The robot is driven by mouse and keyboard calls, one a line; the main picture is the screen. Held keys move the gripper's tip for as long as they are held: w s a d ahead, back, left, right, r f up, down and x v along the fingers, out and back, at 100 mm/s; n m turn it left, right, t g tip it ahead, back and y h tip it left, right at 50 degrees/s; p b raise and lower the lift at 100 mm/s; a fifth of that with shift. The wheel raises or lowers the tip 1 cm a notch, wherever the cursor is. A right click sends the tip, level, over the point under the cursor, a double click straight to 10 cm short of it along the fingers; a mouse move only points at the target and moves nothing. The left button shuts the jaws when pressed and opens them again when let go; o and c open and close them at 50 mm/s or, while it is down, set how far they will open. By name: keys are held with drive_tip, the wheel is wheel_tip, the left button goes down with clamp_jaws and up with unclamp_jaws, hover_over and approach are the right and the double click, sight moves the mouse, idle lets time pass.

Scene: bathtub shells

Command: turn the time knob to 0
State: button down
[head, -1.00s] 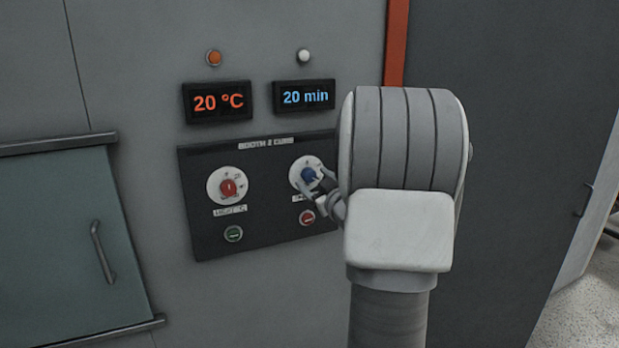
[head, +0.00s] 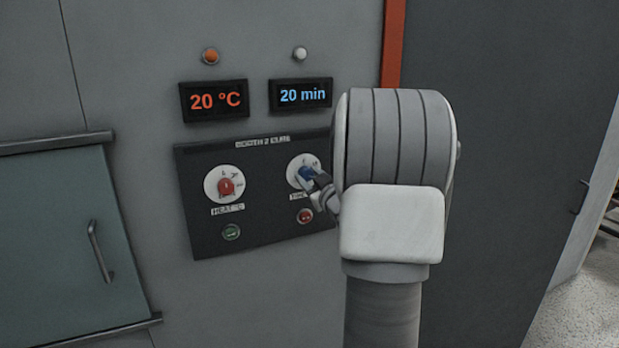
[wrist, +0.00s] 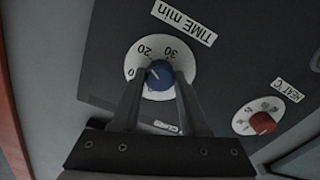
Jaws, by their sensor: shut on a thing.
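The blue time knob (head: 305,173) sits on a white dial on the dark control panel. In the wrist view the blue knob (wrist: 160,74) is between the fingers of my gripper (wrist: 158,80), which is shut on it. A white mark on the knob points up and left in that view, toward the printed 20. The 30 is printed to its right. Part of the dial is hidden by the fingers. The time display (head: 302,94) reads 20 min. In the head view my gripper (head: 314,180) reaches the knob from the right, partly hidden by my arm.
The red heat knob (head: 226,187) is left of the time knob, under a display (head: 214,100) reading 20 °C. A green button (head: 231,232) and a red button (head: 305,216) are below. A cabinet door with a handle (head: 101,252) is at left.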

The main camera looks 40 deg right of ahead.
drive_tip(key=shift+f+n+b, duration=0.1)
drive_tip(key=shift+n+b, duration=0.2)
drive_tip(key=shift+b, duration=0.3)
drive_tip(key=shift+f+n+b, duration=0.1)
drive_tip(key=shift+n+b, duration=0.4)
drive_tip(key=shift+b, duration=0.4)
drive_tip(key=n+b, duration=0.2)
drive_tip(key=b, duration=0.1)
drive_tip(key=shift+f+b, duration=0.15)
drive_tip(key=shift+b, duration=0.25)
drive_tip(key=n+b, duration=0.7)
drive_tip(key=b, duration=0.1)
drive_tip(key=shift+n, duration=0.4)
drive_tip(key=n+b, duration=0.5)
drive_tip(key=n, duration=0.1)
drive_tip(key=n+b, duration=0.1)
drive_tip(key=n, duration=0.1)
drive_tip(key=n+b, duration=0.1)
drive_tip(key=b, duration=0.1)
drive_tip(key=shift+r+n, duration=0.2)
drive_tip(key=shift+n, duration=0.2)
drive_tip(key=shift+r+n+b, duration=0.1)
drive_tip(key=shift+n+b, duration=0.65)
drive_tip(key=shift+n, duration=0.65)
